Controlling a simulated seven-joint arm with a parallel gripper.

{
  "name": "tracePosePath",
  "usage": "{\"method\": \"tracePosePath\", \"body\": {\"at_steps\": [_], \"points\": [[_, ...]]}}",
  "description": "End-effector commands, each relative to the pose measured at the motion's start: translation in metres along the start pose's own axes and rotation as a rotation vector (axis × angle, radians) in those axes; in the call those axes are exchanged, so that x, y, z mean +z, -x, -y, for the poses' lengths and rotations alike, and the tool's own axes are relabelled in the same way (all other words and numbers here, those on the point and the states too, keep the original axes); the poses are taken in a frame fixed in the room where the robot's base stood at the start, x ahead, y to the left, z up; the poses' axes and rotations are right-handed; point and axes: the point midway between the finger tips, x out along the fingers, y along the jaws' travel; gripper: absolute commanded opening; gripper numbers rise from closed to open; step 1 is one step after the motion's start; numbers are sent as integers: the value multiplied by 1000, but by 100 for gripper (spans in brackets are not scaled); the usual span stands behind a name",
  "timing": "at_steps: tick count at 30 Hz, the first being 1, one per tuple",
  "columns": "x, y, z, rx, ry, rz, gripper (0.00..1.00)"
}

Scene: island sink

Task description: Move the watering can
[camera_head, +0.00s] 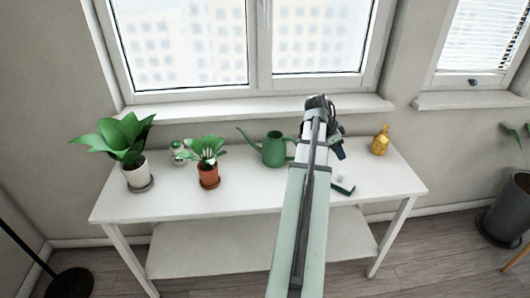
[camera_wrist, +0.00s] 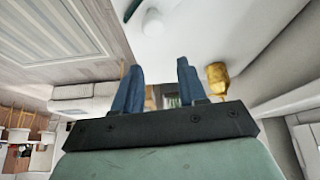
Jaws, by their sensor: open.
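A green watering can (camera_head: 274,149) stands upright on the white table (camera_head: 240,198), near its back edge. Its spout points left, and its handle side reaches close to my arm. My gripper (camera_head: 339,150) is right of the can, over the table and apart from the can. In the wrist view my gripper (camera_wrist: 160,65) shows two blue fingers spread apart with nothing held between them. The watering can is not clearly visible in the wrist view.
A yellow bottle (camera_head: 380,141) stands right of my gripper and also shows in the wrist view (camera_wrist: 217,79). A small dark green and white item (camera_head: 343,186) lies near my arm. Potted plants (camera_head: 136,172) (camera_head: 208,174) stand left of the can. The window sill (camera_head: 220,109) runs behind.

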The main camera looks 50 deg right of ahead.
Motion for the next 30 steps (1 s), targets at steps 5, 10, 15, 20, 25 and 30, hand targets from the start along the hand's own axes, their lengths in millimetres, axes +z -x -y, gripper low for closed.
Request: {"method": "tracePosePath", "body": {"at_steps": [5, 10, 15, 20, 25, 30], "points": [[-15, -17, 18, -3, 280, -286, 24], [-24, -15, 47, 31, 639, -600, 8], [-13, -1, 84, 110, 1034, -905, 0], [14, 13, 118, 208, 1381, -1153, 0], [41, 22, 139, 288, 1608, -1311, 0], [53, 25, 147, 323, 1690, -1367, 0]]}}
